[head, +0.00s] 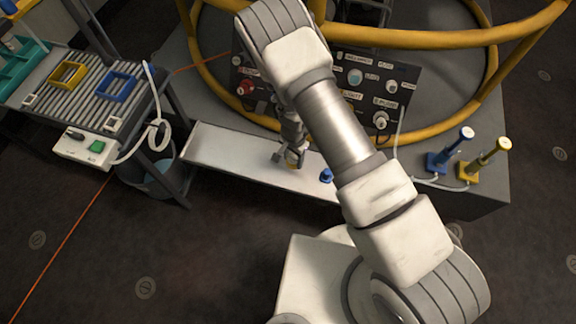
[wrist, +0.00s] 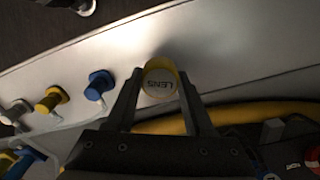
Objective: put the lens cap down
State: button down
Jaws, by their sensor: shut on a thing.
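The lens cap (wrist: 160,82) is a round yellow-rimmed piece with a pale face marked "LENS", which reads upside down in the wrist view. My gripper (wrist: 161,92) is shut on it, with one dark finger on each side. In the head view my gripper (head: 291,155) is over the long pale shelf (head: 225,150), and a bit of the yellow cap (head: 293,164) shows at its tip. The shelf (wrist: 235,45) also lies behind the cap in the wrist view. I cannot tell whether the cap touches the shelf.
A blue knob (head: 326,175) is to the right of my gripper. Blue (head: 450,150) and yellow (head: 487,158) levers stand further right. A control panel (head: 375,85) and yellow rails (head: 430,40) are behind. The shelf's left part is bare. A roller bench (head: 80,85) stands at left.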

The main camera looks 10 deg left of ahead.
aim_at(289, 170)
jog(key=shift+s+a+f, duration=0.2)
jog(key=shift+a+f, duration=0.2)
jog(key=shift+a, duration=0.2)
jog(key=shift+f+b, duration=0.9)
jog(key=shift+f, duration=1.05)
jog(key=shift+f, duration=0.15)
jog(key=shift+c, duration=1.4)
grip_release()
